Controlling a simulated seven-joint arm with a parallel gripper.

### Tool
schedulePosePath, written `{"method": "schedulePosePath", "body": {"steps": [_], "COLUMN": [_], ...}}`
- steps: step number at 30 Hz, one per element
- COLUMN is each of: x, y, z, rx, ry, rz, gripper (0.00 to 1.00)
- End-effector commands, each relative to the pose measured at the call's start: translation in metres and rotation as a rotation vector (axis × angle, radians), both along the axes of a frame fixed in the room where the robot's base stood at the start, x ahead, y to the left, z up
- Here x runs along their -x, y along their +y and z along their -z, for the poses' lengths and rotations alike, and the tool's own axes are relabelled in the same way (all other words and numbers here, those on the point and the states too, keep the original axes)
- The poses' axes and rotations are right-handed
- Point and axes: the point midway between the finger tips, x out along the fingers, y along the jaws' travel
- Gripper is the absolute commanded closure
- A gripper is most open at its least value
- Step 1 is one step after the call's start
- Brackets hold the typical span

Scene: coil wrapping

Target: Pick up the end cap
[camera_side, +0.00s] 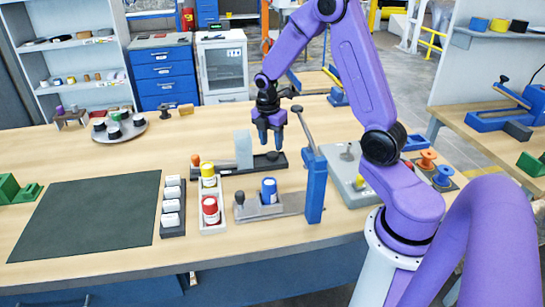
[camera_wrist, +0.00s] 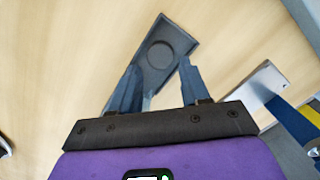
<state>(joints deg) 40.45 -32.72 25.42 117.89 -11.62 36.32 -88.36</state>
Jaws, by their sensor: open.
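My gripper (camera_side: 270,146) is open, pointing down above the right end of a long dark fixture (camera_side: 214,170). In the wrist view the two blue fingers of my gripper (camera_wrist: 158,65) are apart with nothing held between them. Beyond the tips lies the end of the dark fixture (camera_wrist: 185,39), with a dark round shape (camera_wrist: 160,54), a disc or a recess. In the side view a small dark round piece (camera_side: 272,156) shows there, just below the fingers. I cannot tell whether it is the end cap.
A blue upright post (camera_side: 314,188) stands close right of my gripper. A grey block (camera_side: 244,149) rises from the fixture to its left. A blue spool (camera_side: 269,190) sits on a metal base in front. A round tray (camera_side: 137,131) with several small cylinders stands at the back left.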

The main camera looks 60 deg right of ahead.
Motion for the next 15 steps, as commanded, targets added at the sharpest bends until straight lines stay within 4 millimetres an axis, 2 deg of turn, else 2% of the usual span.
{"method": "schedulePosePath", "body": {"steps": [7,15], "x": [0.001,0.0], "y": [-0.004,-0.005], "z": [0.034,0.043], "rx": [0.0,0.0], "ry": [0.005,-0.001], "rz": [0.001,-0.001], "gripper": [0.54,0.54]}}
